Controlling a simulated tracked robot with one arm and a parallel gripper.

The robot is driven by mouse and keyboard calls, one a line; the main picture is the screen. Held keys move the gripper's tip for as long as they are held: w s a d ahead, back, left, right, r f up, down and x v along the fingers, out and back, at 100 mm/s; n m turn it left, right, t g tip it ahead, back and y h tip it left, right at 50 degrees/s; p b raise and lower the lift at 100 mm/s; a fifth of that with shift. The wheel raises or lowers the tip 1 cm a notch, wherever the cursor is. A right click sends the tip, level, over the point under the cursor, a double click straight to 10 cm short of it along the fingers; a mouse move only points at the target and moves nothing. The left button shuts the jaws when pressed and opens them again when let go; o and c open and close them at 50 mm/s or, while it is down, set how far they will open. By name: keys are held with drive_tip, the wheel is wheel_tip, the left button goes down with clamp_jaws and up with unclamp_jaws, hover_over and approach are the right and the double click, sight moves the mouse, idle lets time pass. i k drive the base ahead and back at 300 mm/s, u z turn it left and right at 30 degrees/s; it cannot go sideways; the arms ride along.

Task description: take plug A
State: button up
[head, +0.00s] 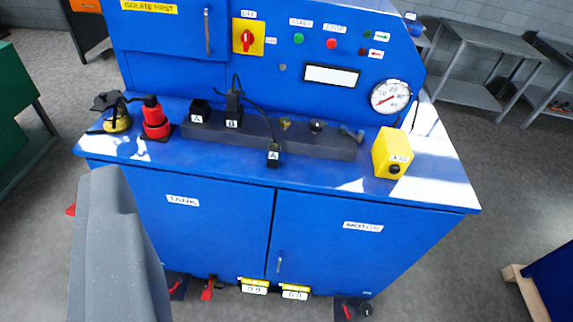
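A black plug marked A (273,156) is at the front of the dark grey rail (325,143) on the blue cabinet top. A thin black cord runs from it up and left to the upright black piece marked B (233,107). A black block also marked A (198,113) stands at the rail's left end. Whether the plug rests on the rail or leans against its front I cannot tell. A large grey part of my own body fills the lower left. No gripper fingertips can be made out, and nothing is seen touching the plug.
A red-and-black fitting (155,120) and a yellow piece with black cable (117,121) stand left of the rail. A yellow box (391,153) stands right. The panel behind carries a dial gauge (390,97) and a rotary switch (248,38). The cabinet top's front strip is clear.

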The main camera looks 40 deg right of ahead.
sight(274, 149)
drive_tip(key=z, duration=0.7)
drive_tip(key=i, duration=1)
drive_tip(key=u, duration=0.35)
drive_tip(key=k, duration=0.95)
drive_tip(key=z, duration=0.2)
drive_tip(key=i, duration=1)
